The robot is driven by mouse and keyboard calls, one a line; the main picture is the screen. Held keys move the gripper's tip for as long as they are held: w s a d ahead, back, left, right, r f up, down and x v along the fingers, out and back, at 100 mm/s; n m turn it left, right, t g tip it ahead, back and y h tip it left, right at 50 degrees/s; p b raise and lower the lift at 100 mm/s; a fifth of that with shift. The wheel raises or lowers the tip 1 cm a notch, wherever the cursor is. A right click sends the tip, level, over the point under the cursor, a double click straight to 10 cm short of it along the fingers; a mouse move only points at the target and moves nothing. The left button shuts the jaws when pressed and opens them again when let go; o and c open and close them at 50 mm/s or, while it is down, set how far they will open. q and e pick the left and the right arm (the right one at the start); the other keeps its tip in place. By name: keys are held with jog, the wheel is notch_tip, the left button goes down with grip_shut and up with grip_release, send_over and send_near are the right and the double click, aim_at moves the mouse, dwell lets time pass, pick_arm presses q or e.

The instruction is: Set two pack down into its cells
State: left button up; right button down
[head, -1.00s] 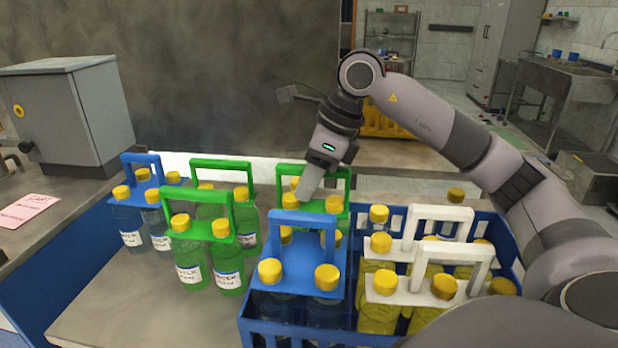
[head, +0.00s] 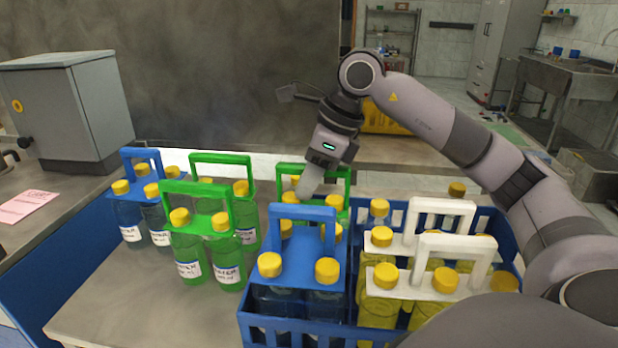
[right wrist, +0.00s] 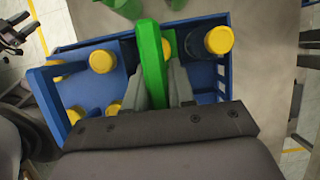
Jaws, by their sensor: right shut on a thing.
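My right gripper (head: 308,192) is shut on the handle of a green-handled pack (head: 342,186) at the back left of the blue crate (head: 505,238). In the right wrist view the green handle (right wrist: 152,62) stands between the two fingers. Yellow caps show under the handle. The pack's lower bottles are hidden behind the blue-handled pack (head: 300,250), so I cannot tell whether they rest on the crate floor. That blue pack stands in the front left of the crate. Two white-handled packs (head: 455,265) with yellow bottles fill the right side. My left gripper is not in view.
On the table left of the crate stand two green packs (head: 200,225) and a blue pack (head: 140,205). The table in front of them (head: 150,305) is bare. A grey box (head: 70,110) and a pink card (head: 28,206) are at the far left.

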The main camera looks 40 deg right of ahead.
jog(key=c, duration=0.9)
grip_release()
jog(key=shift+f, duration=0.1)
jog(key=p+v, duration=0.1)
jog(key=v, duration=0.5)
jog(key=shift+s+d+r, duration=0.1)
jog(key=shift+r, duration=0.55)
